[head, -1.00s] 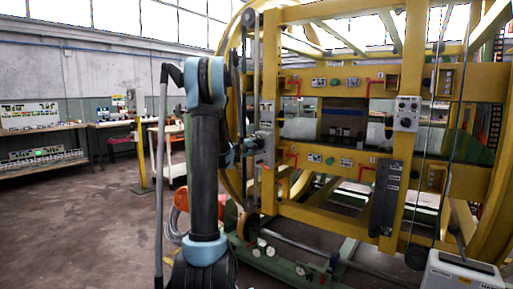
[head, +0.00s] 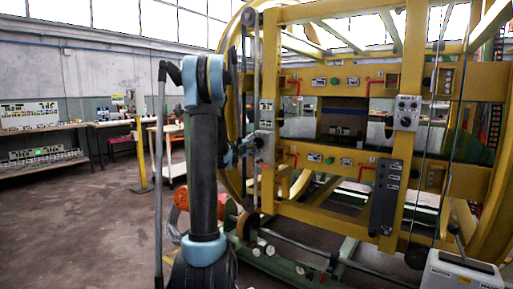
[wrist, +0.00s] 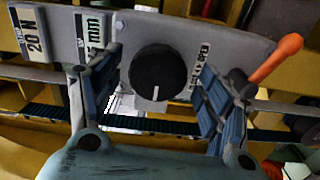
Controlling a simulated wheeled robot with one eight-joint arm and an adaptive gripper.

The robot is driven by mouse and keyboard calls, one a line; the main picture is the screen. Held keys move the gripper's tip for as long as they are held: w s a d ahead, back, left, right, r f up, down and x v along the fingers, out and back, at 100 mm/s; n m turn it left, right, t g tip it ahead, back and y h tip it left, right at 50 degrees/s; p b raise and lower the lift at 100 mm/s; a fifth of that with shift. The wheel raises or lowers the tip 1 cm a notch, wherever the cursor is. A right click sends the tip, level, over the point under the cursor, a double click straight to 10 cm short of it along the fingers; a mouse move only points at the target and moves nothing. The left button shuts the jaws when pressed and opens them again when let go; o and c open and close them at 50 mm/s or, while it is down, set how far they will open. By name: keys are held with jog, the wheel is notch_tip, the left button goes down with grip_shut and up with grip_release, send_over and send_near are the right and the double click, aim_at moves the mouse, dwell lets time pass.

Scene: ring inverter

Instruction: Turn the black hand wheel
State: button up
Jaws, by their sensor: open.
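The black hand wheel (wrist: 155,73), a round black knob with a white line pointing down, sits on a grey panel (wrist: 221,50) in the wrist view. My gripper (wrist: 160,66) is open, with one finger to the left of the wheel and one to its right. Gaps show between the fingers and the wheel, and nothing is held. In the head view my gripper (head: 243,149) is at the left side of the yellow frame, beside a small grey panel (head: 265,147). I cannot make out the wheel there.
An orange-tipped lever (wrist: 277,58) stands right of the wheel. The large yellow ring frame (head: 408,147) fills the right of the head view. Open floor (head: 85,215) lies to the left.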

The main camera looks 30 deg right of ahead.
jog(key=v, duration=1)
jog(key=shift+a, duration=0.4)
jog(key=shift+s, duration=0.1)
jog(key=s+a+f+m+g+y, duration=0.1)
jog(key=s+a+f+y, duration=0.4)
jog(key=s+a, duration=0.7)
jog(key=s+a+f+m+g+y, duration=0.1)
jog(key=s+a+f+g+y, duration=0.1)
jog(key=s+a+f+y, duration=0.4)
jog(key=s+a+f+m+g+y, duration=0.1)
jog(key=s+a+f+y, duration=0.4)
jog(key=s+a+f, duration=0.6)
jog(key=s+a, duration=0.8)
jog(key=a, duration=0.3)
jog(key=shift+s+a+f+g+y, duration=0.15)
jog(key=shift+a+f+g+y, duration=0.15)
jog(key=shift+a+g, duration=0.1)
jog(key=shift+d, duration=0.1)
jog(key=shift+w+f, duration=0.15)
jog(key=shift+w, duration=0.35)
